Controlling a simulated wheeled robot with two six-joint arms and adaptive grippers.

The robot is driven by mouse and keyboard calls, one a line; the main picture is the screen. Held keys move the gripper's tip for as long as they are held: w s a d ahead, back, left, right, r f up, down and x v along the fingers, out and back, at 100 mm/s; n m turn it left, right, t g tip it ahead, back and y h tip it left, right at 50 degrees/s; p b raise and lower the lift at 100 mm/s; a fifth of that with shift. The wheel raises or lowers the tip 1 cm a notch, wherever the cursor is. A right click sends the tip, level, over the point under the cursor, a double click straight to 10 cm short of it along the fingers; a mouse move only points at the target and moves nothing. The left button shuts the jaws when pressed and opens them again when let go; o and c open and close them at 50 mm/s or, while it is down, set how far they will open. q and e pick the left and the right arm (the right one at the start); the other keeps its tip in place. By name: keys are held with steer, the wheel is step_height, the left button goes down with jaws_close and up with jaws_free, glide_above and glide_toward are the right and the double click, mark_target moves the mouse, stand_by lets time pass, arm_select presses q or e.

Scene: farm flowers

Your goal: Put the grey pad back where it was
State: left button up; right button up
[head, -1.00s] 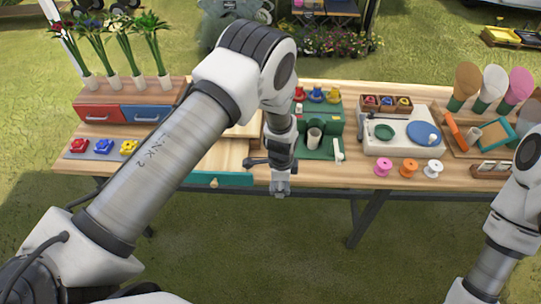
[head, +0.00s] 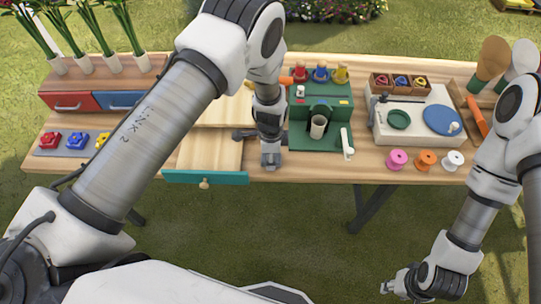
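No loose grey pad can be made out; a grey mat (head: 42,152) under red, blue and yellow bow-like pieces lies at the table's left. My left gripper (head: 270,163) points down just right of a pulled-out wooden drawer (head: 208,154) with a teal front (head: 225,178). Its fingers are seen end-on, so I cannot tell whether they are open or hold anything. My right gripper (head: 392,286) is low in front of the table, at the bottom of the view, away from any object. Its finger opening is too small to judge.
A green stand (head: 298,140) with a cup is right of my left gripper. A white board (head: 405,128) with a blue disc (head: 440,119) and three spools (head: 426,160) are further right. Red and blue drawers (head: 70,101) under vases stand at the left. Grass lies in front.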

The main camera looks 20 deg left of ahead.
arm_select(q)
steer(key=shift+o, duration=0.7)
steer(key=shift+s+r, duration=0.15)
steer(key=shift+d, duration=0.1)
steer(key=shift+r, duration=0.15)
step_height(320, 180, up, 12)
steer(key=b, duration=0.2)
steer(key=shift+b, duration=0.3)
